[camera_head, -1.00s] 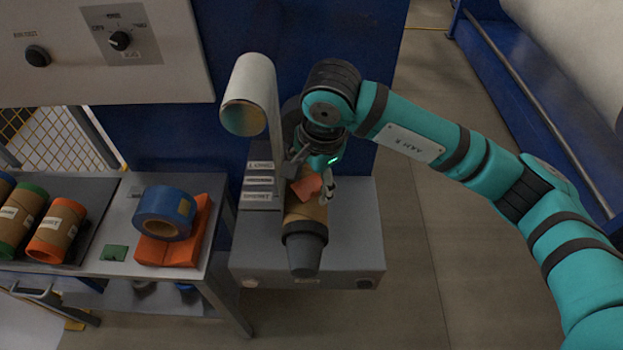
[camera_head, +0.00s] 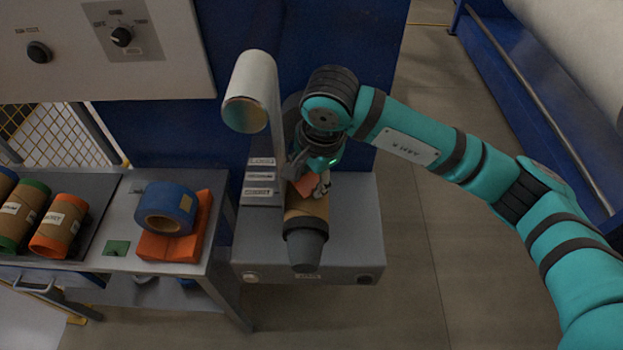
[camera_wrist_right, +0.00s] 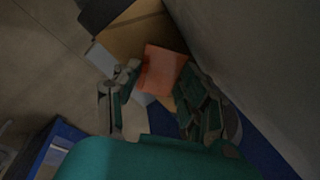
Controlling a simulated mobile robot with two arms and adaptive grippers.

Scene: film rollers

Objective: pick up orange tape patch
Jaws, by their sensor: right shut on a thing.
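The orange tape patch (camera_head: 304,184) is at my right gripper (camera_head: 306,180), above the brown roll on the grey machine. In the right wrist view the patch (camera_wrist_right: 160,72) lies between the fingers of my right gripper (camera_wrist_right: 153,88), which is shut on it. The brown roll (camera_head: 306,207) sits just below the gripper on a dark grey spindle end (camera_head: 305,245); it also shows behind the patch in the wrist view (camera_wrist_right: 135,32). Whether the patch touches the roll I cannot tell. My left gripper is not in view.
On the left table are a blue tape roll (camera_head: 165,208) on an orange block (camera_head: 206,225), a green patch (camera_head: 117,248) and several cardboard rolls (camera_head: 60,228). The floor to the right is clear.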

